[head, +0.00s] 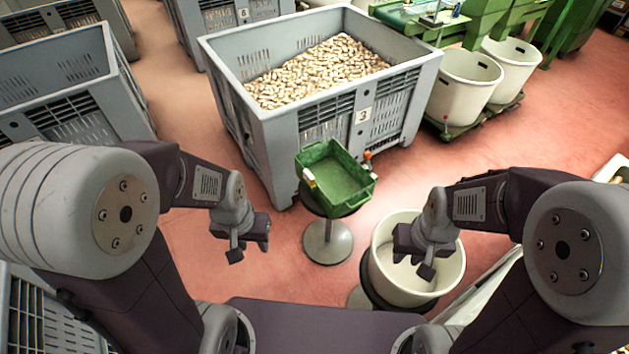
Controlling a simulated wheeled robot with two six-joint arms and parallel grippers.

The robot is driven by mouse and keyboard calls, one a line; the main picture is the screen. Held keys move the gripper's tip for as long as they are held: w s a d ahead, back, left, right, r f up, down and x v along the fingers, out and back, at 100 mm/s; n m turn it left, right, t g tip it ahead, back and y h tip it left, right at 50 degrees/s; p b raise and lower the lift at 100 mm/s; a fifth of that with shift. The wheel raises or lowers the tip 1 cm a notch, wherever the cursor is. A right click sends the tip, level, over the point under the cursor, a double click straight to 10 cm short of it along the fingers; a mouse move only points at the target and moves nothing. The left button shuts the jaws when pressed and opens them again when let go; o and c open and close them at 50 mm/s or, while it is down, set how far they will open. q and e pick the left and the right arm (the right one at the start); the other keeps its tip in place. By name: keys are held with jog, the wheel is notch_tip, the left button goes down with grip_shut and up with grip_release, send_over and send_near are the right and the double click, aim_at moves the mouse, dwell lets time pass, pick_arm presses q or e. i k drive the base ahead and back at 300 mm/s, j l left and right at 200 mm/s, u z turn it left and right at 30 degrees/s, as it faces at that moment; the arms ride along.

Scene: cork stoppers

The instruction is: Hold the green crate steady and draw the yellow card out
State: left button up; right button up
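The green crate (338,180) is a small open tray on a round stool in the middle of the head view. A small pale yellowish piece (309,177) shows at its left rim; it may be the yellow card, but it is too small to be sure. The crate's inside looks empty otherwise. My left gripper (248,250) hangs in the air to the left of and nearer than the crate, apart from it. My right gripper (418,262) is to the right and nearer, in front of a white tub in the picture. Neither visibly holds anything; their finger gaps are unclear.
The stool's grey base (327,242) stands on the reddish floor. A large grey bin (290,140) of corks, marked 3, is close behind the crate. A white tub (458,272) stands at the right. A small orange knob (367,155) shows at the crate's right corner.

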aim_at(309, 178)
jog(key=i+j+z, duration=0.45)
jog(key=i+j, duration=0.3)
